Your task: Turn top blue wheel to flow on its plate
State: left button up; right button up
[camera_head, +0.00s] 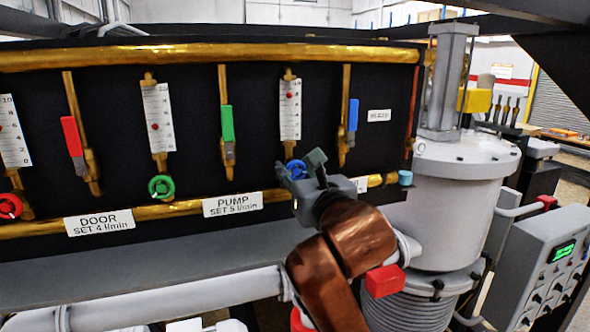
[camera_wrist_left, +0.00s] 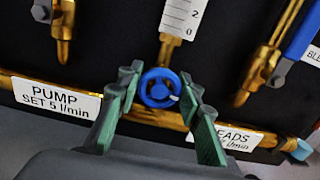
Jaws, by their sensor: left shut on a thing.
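The blue wheel (camera_head: 296,168) sits at the foot of a white flow gauge (camera_head: 290,108) with a red float high on its scale. My left gripper (camera_head: 299,164) is at the wheel, its fingers partly covering it. In the left wrist view, the blue wheel (camera_wrist_left: 159,88) lies between the two green-padded fingers, one on each side, and the gripper is shut on it. My right gripper is not in view.
A blue lever (camera_head: 353,115) on a brass pipe stands right of the gauge. Left are the PUMP plate (camera_head: 233,204), a green wheel (camera_head: 161,187), a green lever (camera_head: 227,123) and a red wheel (camera_head: 9,206). A grey cylindrical vessel (camera_head: 455,215) stands close on the right.

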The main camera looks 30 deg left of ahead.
pick_arm(q)
jog(key=c, duration=0.3)
jog(key=shift+c, duration=0.2)
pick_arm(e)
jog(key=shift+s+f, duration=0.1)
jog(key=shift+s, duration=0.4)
pick_arm(q)
jog(key=shift+m, duration=0.3)
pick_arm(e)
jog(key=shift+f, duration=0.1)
pick_arm(q)
jog(key=shift+m+b, duration=0.6)
jog(key=shift+m, duration=0.6)
jog(key=shift+d+m+b, duration=0.1)
jog(key=shift+m+b, duration=0.3)
jog(key=shift+m, duration=1.2)
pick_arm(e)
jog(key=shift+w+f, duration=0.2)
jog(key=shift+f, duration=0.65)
pick_arm(q)
jog(key=o, duration=1.1)
jog(key=shift+d+r, duration=0.1)
jog(key=shift+c, duration=0.2)
jog(key=shift+o, duration=0.7)
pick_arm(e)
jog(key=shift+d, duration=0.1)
